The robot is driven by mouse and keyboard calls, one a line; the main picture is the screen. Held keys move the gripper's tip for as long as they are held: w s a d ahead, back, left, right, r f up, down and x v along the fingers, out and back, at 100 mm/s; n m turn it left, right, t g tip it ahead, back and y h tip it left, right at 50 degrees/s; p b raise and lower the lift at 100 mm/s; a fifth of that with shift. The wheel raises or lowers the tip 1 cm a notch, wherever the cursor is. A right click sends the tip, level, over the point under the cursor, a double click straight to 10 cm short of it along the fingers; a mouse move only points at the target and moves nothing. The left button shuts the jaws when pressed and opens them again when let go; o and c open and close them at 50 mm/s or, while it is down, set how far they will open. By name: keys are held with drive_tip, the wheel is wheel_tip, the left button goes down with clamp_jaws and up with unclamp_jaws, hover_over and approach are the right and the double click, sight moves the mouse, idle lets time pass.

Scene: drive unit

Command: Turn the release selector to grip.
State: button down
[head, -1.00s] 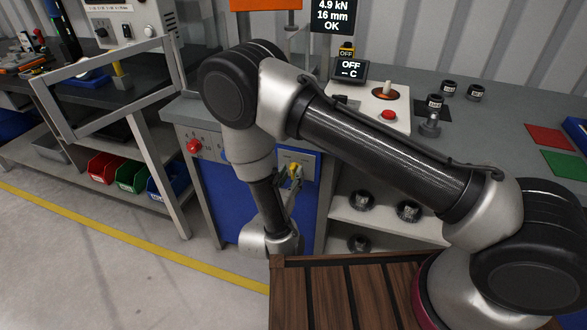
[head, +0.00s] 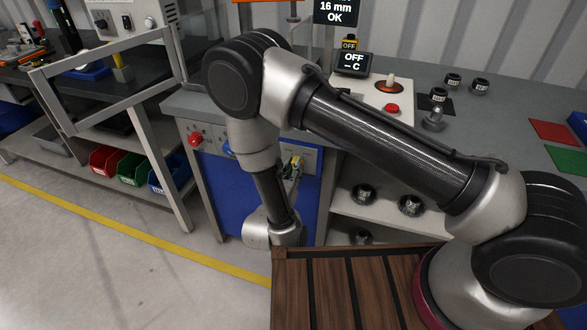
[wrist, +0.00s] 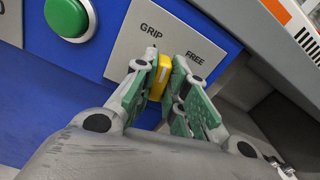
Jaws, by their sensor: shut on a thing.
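The release selector (wrist: 160,78) is a yellow knob on a grey plate (wrist: 125,48) marked GRIP and FREE, clear in the wrist view. My gripper (wrist: 159,84) is shut on the selector, with a green-padded finger on either side of it. The knob's upper end leans a little toward the GRIP side of the plate; its lower end and exact setting are partly hidden by the fingers. In the head view my gripper (head: 292,168) is at the blue front of the unit, partly behind my arm.
A green push button (wrist: 67,16) is left of the plate in the wrist view. A red knob (head: 195,139) is further left on the front. The bench top holds a red button (head: 392,108). Shelves with dark parts (head: 364,193) lie below right.

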drive_tip(key=shift+a+n, duration=0.1)
drive_tip(key=shift+n, duration=2.4)
drive_tip(key=c, duration=1.4)
unclamp_jaws()
drive_tip(key=shift+c, duration=0.2)
wheel_tip(320, 180, up, 10)
